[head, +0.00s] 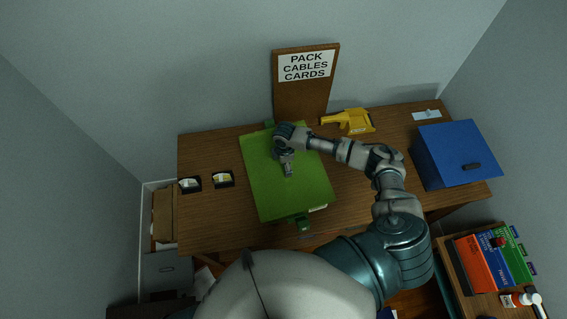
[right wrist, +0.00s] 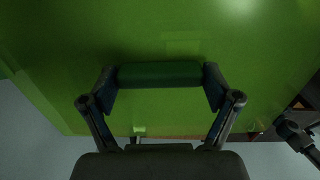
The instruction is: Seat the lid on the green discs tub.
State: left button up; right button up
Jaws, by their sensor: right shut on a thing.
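The green lid (head: 265,185) is a wide flat panel that lies over the desk's middle, slightly turned. Green latch-like parts (head: 298,222) of the tub show at its front and back edges, and a pale label (head: 318,208) shows at its front edge. The rest of the tub is hidden under the lid, so I cannot tell whether the lid is fully down. My right gripper (head: 288,168) is above the lid's middle. In the right wrist view, its fingers (right wrist: 161,88) are shut on the lid's dark green handle (right wrist: 160,72). My left gripper is out of view.
A blue box (head: 455,150) with a dark handle stands at the desk's right. A yellow tool (head: 350,121) lies behind, by the sign board (head: 305,68). Two small black trays (head: 223,178) sit on the left. Binders (head: 490,260) fill a lower shelf at right.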

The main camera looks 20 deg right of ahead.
jog(key=shift+d+f, duration=0.15)
jog(key=shift+d, duration=0.1)
jog(key=o, duration=0.7)
jog(key=shift+d+f, duration=0.1)
jog(key=shift+o, duration=1)
jog(key=shift+d, duration=0.1)
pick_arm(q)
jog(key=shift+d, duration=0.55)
pick_arm(e)
jog(key=shift+a, duration=0.25)
jog(key=shift+r, duration=0.55)
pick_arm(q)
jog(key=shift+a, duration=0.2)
pick_arm(e)
notch_tip(320, 180, up, 11)
jog(key=shift+d, duration=0.2)
jog(key=shift+a+f, duration=0.1)
